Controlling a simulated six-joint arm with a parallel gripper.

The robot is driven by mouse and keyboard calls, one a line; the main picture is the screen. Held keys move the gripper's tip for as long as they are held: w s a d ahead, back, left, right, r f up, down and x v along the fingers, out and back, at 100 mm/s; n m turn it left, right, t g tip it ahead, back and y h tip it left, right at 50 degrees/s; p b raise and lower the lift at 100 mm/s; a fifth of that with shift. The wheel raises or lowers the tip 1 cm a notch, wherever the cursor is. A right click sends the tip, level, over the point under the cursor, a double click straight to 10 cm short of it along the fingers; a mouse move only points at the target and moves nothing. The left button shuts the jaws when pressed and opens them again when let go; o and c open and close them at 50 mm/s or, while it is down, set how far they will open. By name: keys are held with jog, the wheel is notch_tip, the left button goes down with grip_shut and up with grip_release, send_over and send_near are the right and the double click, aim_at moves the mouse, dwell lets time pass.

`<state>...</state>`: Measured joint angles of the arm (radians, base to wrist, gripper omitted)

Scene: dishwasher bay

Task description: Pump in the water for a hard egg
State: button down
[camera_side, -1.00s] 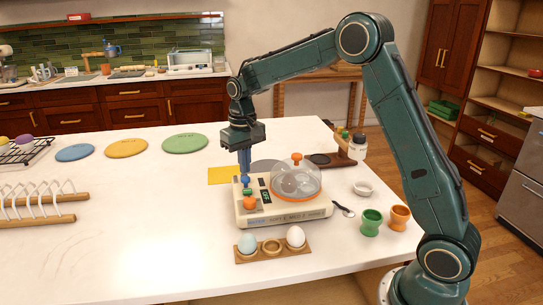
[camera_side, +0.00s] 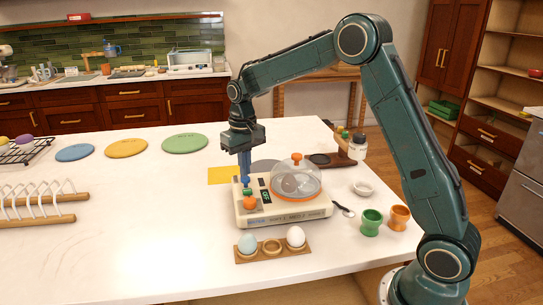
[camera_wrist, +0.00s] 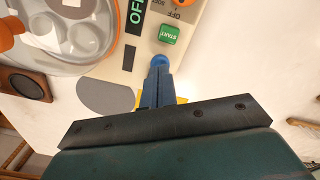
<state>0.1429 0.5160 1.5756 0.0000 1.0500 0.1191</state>
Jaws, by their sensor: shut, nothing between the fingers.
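The beige egg cooker (camera_side: 285,211) stands on the white counter under a clear dome lid (camera_side: 296,181) with an orange knob. An orange dial (camera_side: 250,202) and a green START button (camera_wrist: 168,35) are on its control panel.
A wooden holder (camera_side: 272,255) in front carries a pale blue egg (camera_side: 247,243) and a white egg (camera_side: 296,236). Green (camera_side: 371,222) and orange (camera_side: 400,217) egg cups, a spoon (camera_side: 344,210) and a white dish (camera_side: 362,187) stand right.

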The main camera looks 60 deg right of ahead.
jog(key=shift+f, duration=1)
dwell(0.4)
jog(key=shift+r, duration=1.35)
jog(key=shift+f, duration=1.35)
dwell(0.9)
jog(key=shift+r, duration=1.35)
